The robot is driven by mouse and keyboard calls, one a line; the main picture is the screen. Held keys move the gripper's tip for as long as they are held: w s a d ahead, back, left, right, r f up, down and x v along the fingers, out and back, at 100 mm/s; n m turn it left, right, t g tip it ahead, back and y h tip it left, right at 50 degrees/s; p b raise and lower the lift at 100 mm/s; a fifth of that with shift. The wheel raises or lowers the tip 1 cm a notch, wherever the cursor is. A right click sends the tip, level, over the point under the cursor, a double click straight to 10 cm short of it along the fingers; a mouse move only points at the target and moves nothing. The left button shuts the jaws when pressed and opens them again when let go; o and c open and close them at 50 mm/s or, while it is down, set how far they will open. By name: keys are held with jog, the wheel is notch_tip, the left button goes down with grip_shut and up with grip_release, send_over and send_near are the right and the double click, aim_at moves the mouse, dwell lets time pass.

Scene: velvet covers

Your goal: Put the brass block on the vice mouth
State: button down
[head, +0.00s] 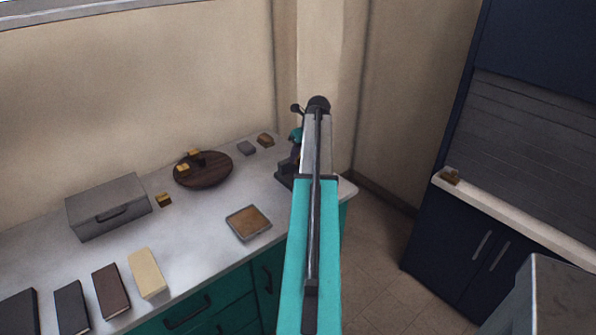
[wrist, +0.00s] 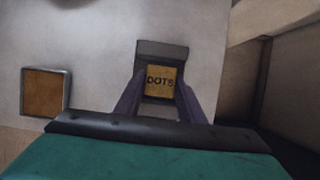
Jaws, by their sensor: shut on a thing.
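In the head view the dark vice (head: 284,181) stands at the right end of the counter, largely hidden by my arm. My gripper (head: 294,158) shows there only in part, over the vice; the held block cannot be made out.
A cork-coloured tray (head: 248,223) lies left of the vice; it shows also in the wrist view (wrist: 46,93). A round board (head: 205,179) bears small brass pieces. A grey box (head: 108,205), a brass block (head: 163,199) and several books stand left. Another brass piece (head: 450,177) is on the right ledge.

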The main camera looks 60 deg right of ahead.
jog(key=shift+f+p, duration=0.3)
jog(key=shift+f, duration=1.45)
jog(key=shift+f+p, duration=0.5)
jog(key=shift+f, duration=1.35)
jog(key=shift+f, duration=0.1)
jog(key=c, duration=1.2)
grip_release()
jog(key=shift+b+v, duration=1.2)
jog(key=shift+v, duration=4.95)
jog(key=shift+f, duration=0.1)
